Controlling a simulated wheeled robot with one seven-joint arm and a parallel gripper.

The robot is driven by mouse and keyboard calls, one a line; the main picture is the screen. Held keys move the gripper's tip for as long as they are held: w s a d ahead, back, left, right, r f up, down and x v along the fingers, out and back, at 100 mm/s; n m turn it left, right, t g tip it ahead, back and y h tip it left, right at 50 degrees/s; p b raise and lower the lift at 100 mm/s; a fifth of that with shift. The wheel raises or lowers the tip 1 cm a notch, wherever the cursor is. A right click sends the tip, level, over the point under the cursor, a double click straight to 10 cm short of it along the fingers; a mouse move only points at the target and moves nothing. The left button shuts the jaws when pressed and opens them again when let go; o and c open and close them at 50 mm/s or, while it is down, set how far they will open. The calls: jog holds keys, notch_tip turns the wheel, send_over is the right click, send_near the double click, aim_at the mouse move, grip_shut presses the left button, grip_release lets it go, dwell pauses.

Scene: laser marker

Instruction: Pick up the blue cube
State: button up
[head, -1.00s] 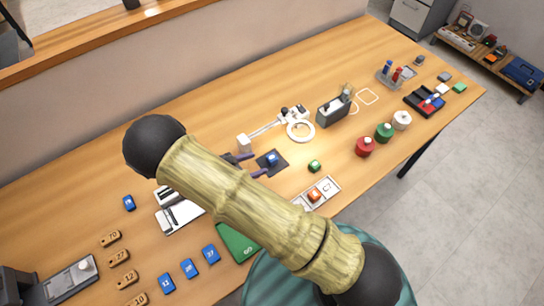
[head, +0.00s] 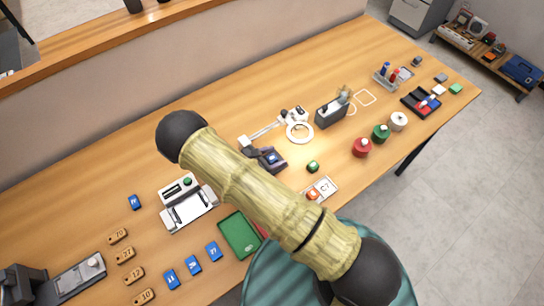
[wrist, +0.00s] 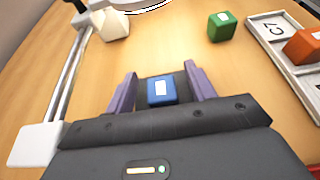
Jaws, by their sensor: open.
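The blue cube (wrist: 161,92) has a white label on top and sits between the two purple fingers of my gripper (wrist: 160,90) in the wrist view. The fingers are open, with a gap visible on each side of the cube. In the head view the blue cube (head: 269,156) shows beside my gripper (head: 266,157), partly hidden by it. My bamboo-like arm crosses the middle of the head view.
A green cube (head: 313,166) stands right of the blue cube. A tray marked C7 (head: 329,186) holds an orange cube (wrist: 303,46). A ring magnifier (head: 299,131) stands behind. A white machine (head: 188,204) and green tray (head: 239,235) lie to the left.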

jog(key=shift+w+d+f, duration=0.2)
jog(key=shift+w+d, duration=0.05)
jog(key=shift+d, duration=0.15)
jog(key=c, duration=1.1)
notch_tip(320, 180, up, 28)
jog(key=b, duration=0.4)
jog(key=shift+b, duration=0.4)
jog(key=shift+s+f, duration=0.1)
